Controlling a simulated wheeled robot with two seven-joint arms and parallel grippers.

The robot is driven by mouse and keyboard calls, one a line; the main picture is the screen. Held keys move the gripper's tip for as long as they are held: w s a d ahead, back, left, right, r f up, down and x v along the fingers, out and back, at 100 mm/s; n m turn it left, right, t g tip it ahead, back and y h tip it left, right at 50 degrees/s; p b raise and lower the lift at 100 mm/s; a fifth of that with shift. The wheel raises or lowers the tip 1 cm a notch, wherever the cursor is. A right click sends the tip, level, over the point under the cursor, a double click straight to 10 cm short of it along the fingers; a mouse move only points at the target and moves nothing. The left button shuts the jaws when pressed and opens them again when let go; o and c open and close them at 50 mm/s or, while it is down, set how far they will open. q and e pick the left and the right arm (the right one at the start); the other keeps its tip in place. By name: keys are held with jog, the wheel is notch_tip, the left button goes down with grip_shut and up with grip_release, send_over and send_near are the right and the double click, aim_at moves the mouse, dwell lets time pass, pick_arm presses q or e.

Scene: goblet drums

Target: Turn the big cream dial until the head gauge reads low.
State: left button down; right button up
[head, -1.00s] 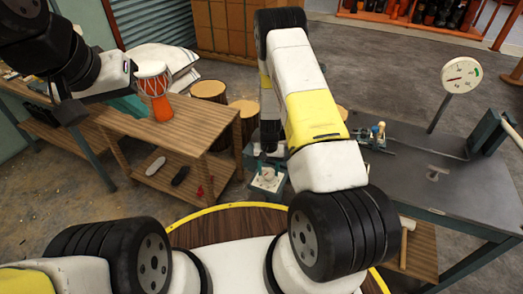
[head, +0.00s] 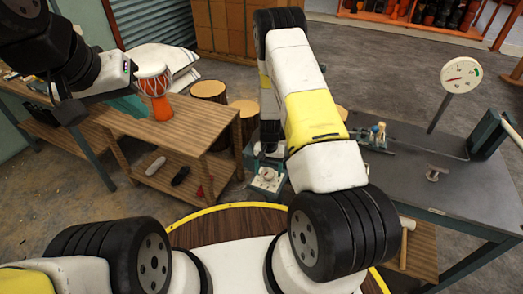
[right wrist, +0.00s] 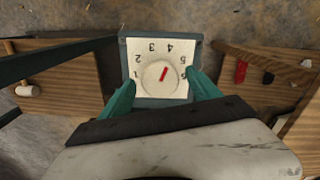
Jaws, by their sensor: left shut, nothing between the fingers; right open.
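The big cream dial (right wrist: 150,78) is a round knob with a red pointer mark on a numbered cream plate, topping a grey-blue box. Its mark leans up and right in the right wrist view, roughly toward the 4 and 5. It shows small in the head view (head: 267,180). My right gripper (right wrist: 162,92) is open, its teal fingers on either side of the dial and apart from it. The head gauge (head: 461,74) is a white round face on a post, its red needle pointing left and slightly down. My left gripper (head: 137,108) is shut and empty near the drum.
An orange and white goblet drum (head: 155,90) stands on the wooden bench (head: 180,130) at left. The dark table (head: 400,180) at right holds a teal clamp-like tool (head: 377,135) and a small T-shaped piece (head: 437,173). Wooden shelves flank the dial box in the right wrist view.

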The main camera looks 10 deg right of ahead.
jog(key=shift+r, duration=3.9)
notch_tip(320, 180, up, 16)
jog(key=t+y, duration=0.1)
jog(key=t, duration=0.1)
send_over(268, 172)
jog(key=a, duration=0.1)
jog(key=s+a+r+n+t+y, duration=0.15)
jog(key=s+r, duration=0.35)
jog(key=r, duration=0.7)
jog(key=s+r+n+t, duration=0.1)
jog(key=s+r, duration=0.6)
jog(key=s, duration=0.2)
jog(key=s+r+n+t, duration=0.1)
jog(key=s+r+n, duration=0.1)
jog(key=s+r, duration=0.5)
jog(key=s, duration=0.3)
jog(key=shift+d+t, duration=0.3)
jog(key=shift+t, duration=0.05)
jog(key=shift+s, duration=0.1)
